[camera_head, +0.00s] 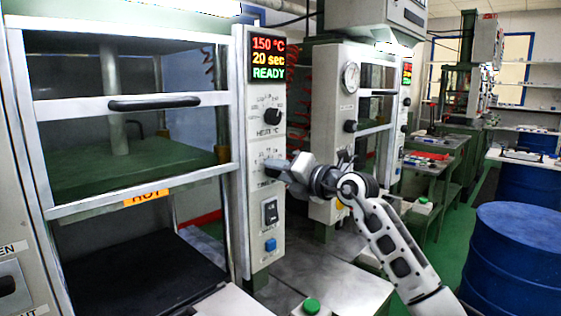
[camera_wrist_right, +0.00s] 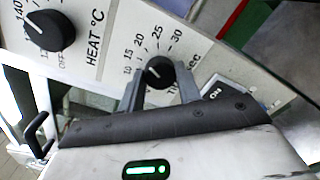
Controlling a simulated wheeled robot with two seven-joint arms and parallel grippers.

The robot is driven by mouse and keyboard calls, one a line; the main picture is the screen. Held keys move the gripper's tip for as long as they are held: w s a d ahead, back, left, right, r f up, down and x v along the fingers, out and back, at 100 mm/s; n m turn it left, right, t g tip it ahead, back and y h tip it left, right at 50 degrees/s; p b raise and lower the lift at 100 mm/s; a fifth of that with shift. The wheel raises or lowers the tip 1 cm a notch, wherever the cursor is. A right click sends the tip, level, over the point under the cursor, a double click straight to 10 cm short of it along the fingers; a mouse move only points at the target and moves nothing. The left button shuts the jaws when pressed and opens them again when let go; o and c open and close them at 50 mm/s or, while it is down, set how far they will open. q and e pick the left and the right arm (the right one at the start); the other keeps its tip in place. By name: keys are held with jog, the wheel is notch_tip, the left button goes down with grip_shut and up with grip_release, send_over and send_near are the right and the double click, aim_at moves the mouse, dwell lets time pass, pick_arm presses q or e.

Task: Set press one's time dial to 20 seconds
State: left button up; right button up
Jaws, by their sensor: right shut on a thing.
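Press one (camera_head: 239,140) stands at the left front in the head view. Its display (camera_head: 268,59) reads 150 °C, 20 sec and READY. The black time dial (camera_wrist_right: 159,72) shows in the right wrist view, with marks from 10 to 30 around it. My right gripper (camera_wrist_right: 161,87) is shut on this dial, one finger on each side. I cannot tell exactly which mark the pointer is at. My left gripper is not in view.
The heat dial (camera_head: 273,116) sits just above the time dial. A rocker switch (camera_head: 270,211) and a blue button (camera_head: 270,245) are below it. A green button (camera_head: 311,305) is on the front ledge. A second press (camera_head: 331,150) stands behind, and a blue drum (camera_head: 515,260) at right.

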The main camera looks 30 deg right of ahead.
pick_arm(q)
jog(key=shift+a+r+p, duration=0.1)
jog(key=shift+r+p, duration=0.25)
pick_arm(e)
jog(key=shift+m, duration=0.4)
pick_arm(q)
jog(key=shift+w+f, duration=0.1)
pick_arm(e)
jog(key=shift+f, duration=0.1)
jog(key=o, duration=1)
pick_arm(q)
jog(key=b, duration=0.2)
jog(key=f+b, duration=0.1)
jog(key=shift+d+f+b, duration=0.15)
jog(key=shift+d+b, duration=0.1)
jog(key=shift+b, duration=0.1)
pick_arm(e)
jog(key=v, duration=1.6)
